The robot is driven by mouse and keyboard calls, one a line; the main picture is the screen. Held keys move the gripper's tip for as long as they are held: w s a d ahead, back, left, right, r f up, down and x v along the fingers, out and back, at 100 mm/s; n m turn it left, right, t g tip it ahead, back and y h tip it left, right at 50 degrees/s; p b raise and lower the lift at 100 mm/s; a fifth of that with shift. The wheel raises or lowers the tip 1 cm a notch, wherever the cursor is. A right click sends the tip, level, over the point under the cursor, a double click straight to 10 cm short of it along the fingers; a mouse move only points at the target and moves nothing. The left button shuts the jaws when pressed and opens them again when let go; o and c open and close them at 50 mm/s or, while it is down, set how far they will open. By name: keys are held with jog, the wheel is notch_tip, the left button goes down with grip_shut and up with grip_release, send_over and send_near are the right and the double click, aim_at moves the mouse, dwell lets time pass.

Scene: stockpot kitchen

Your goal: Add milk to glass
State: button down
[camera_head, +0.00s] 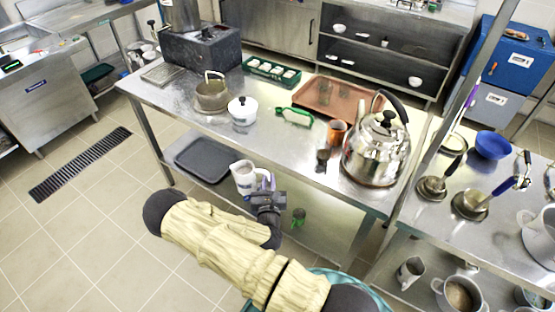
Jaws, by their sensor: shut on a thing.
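My gripper (264,188) is shut on a white milk jug (243,176) with a dark blue mark on its side. The jug looks roughly upright, at the near edge of the steel table (215,130). A small dark glass (322,160) stands on the table to the right of the jug, apart from it, beside an orange-brown cup (337,132). The jug's contents and the inside of the glass are too small to make out.
A large steel kettle (376,150) stands right of the glass. A green-handled item (295,117), a white lidded pot (242,114), a steel pan (212,95) and a brown tray (322,96) are farther back. A dark tray (205,160) lies on the lower shelf.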

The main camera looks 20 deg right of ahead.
jog(key=s+a+f+n+y, duration=0.3)
jog(key=s+f+y, duration=0.2)
jog(key=f, duration=0.1)
jog(key=shift+s+t+y, duration=0.2)
jog(key=shift+t+y, duration=0.1)
jog(key=shift+t, duration=0.1)
jog(key=shift+a+f+n, duration=0.15)
jog(key=shift+n, duration=0.15)
